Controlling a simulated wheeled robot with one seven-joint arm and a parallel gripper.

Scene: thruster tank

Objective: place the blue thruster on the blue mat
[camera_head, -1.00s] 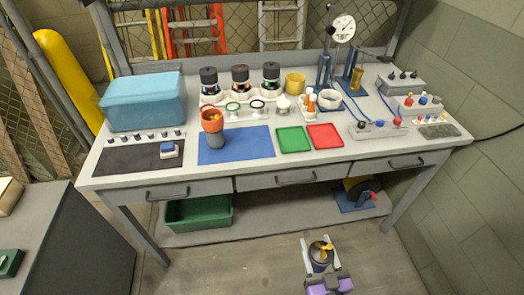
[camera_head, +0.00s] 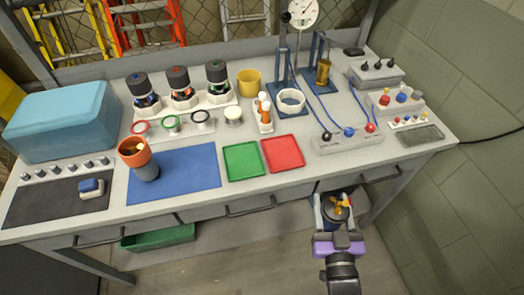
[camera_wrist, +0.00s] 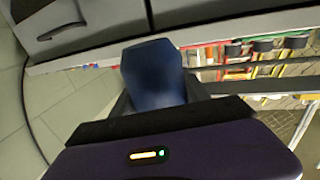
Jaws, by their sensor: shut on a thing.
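My gripper (camera_head: 334,203) is shut on the blue thruster (camera_head: 336,213), a dark blue body with a yellow propeller. It is in front of the bench's front edge at the right, apart from the mat. In the wrist view the thruster's dark blue body (camera_wrist: 155,75) fills the space between the fingers. The blue mat (camera_head: 195,180) lies flat on the bench top at the left. An orange-and-grey cup-shaped thing (camera_head: 135,152) with a yellow-orange piece in its top stands on the mat's left part. The rest of the mat is bare.
A green mat (camera_head: 243,161) and a red mat (camera_head: 283,153) lie right of the blue mat. Three dark-topped units (camera_head: 178,80) stand behind. A blue box (camera_head: 62,120) is at the left. Drawers with handles (camera_head: 250,207) front the bench.

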